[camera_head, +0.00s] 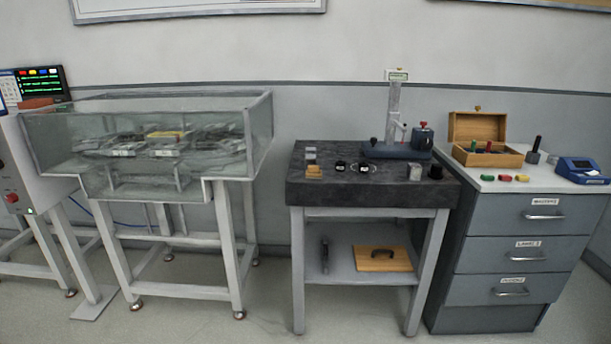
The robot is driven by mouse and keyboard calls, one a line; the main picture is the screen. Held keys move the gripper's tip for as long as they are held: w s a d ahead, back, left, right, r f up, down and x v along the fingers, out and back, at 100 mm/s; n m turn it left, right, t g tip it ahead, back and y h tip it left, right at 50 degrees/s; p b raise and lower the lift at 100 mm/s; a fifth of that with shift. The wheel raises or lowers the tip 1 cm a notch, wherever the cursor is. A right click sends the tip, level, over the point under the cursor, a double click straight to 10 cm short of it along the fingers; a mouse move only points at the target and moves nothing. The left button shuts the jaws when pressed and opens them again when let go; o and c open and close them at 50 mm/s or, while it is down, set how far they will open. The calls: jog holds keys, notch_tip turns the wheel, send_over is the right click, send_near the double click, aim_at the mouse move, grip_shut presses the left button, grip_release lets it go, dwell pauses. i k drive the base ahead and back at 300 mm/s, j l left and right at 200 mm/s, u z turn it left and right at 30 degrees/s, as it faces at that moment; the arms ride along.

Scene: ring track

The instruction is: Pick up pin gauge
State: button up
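I cannot tell for sure which item is the pin gauge. Small green, red and yellow pieces (505,178) lie on the white top of the grey drawer cabinet (490,185) at the right. Behind them an open wooden box (490,158) holds more small coloured pieces. A dark upright piece with a thick base (533,157) stands right of the box. On the dark granite table (330,190) are two black rings (363,168), a silver cylinder (414,172) and a black cylinder (436,172). My gripper is not in view.
A gauge stand (394,120) is at the back of the granite table. A blue device (580,168) sits at the cabinet's right. A wooden board with a handle (382,259) lies on the lower shelf. A glass-sided tank (150,140) stands left. The floor in front is clear.

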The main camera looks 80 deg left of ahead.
aim_at(474, 143)
jog(key=u, duration=2.95)
jog(key=i+l+z, duration=0.25)
jog(key=i+z, duration=0.2)
jog(key=i, duration=0.45)
jog(key=i+z, duration=0.45)
jog(key=i, duration=0.45)
jog(key=u, duration=1.45)
jog(key=k+l+z, duration=0.1)
jog(key=k+z, duration=0.15)
